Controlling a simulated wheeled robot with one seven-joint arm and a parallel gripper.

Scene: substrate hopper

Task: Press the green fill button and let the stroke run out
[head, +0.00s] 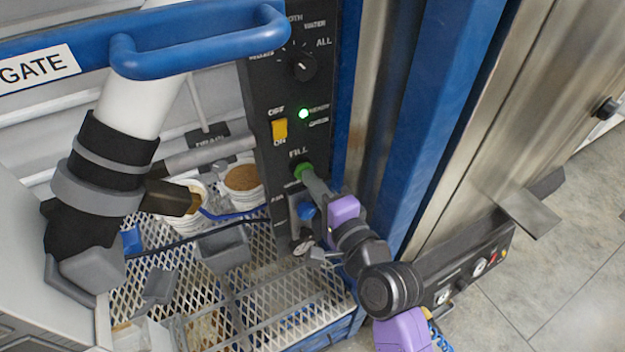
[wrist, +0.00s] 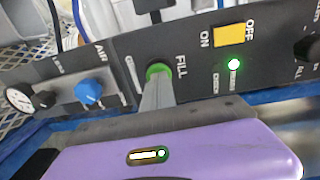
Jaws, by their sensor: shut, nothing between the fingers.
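The green fill button (head: 302,168) is on the dark control panel, just under the word FILL. It also shows in the wrist view (wrist: 158,69), partly covered by my fingers. My gripper (head: 309,178) is shut and empty, with its grey fingertips right at the button's face. In the wrist view the fingertips (wrist: 157,82) overlap the lower part of the button. I cannot tell how far the button is pushed in. A green lamp (head: 303,114) on the panel is lit next to the word READY. The lamp also shows lit in the wrist view (wrist: 234,64).
Above the button are a yellow OFF/ON switch (head: 279,129) and a black selector knob (head: 303,67). Below it is a blue air knob (head: 306,210). A white pot with brown fill (head: 243,188) stands left of the panel. A blue post (head: 425,110) rises to the right.

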